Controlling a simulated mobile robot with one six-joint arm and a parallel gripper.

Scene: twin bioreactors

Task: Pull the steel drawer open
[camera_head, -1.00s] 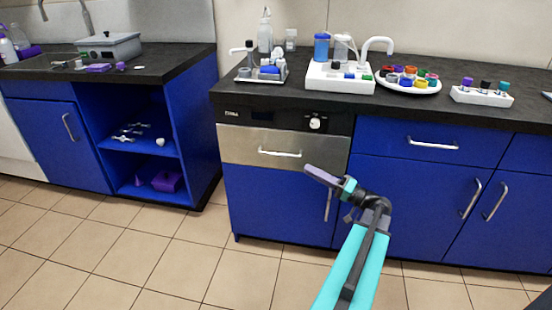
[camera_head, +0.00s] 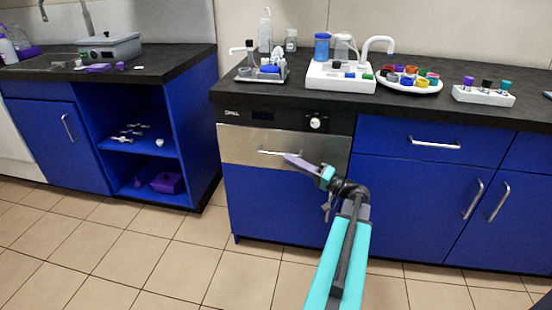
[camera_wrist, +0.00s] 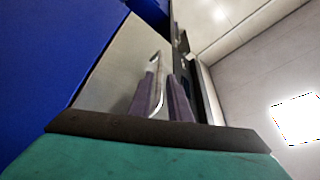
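The steel drawer (camera_head: 240,147) is the brushed metal front under the black control panel, and it looks closed. Its bar handle (camera_head: 272,152) runs across the front. In the head view my gripper (camera_head: 290,159) is at the handle's right end and hides part of it. In the wrist view the two dark fingers of my gripper (camera_wrist: 162,88) stand apart. The handle (camera_wrist: 157,100) shows between them, with a gap to the right finger. Whether the left finger touches it is unclear. The steel front (camera_wrist: 118,65) is behind.
Blue cabinets (camera_head: 415,185) adjoin on the right. The dark counter (camera_head: 300,98) above holds a tray, a white rack and bottles. The tiled floor (camera_head: 195,265) in front is clear.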

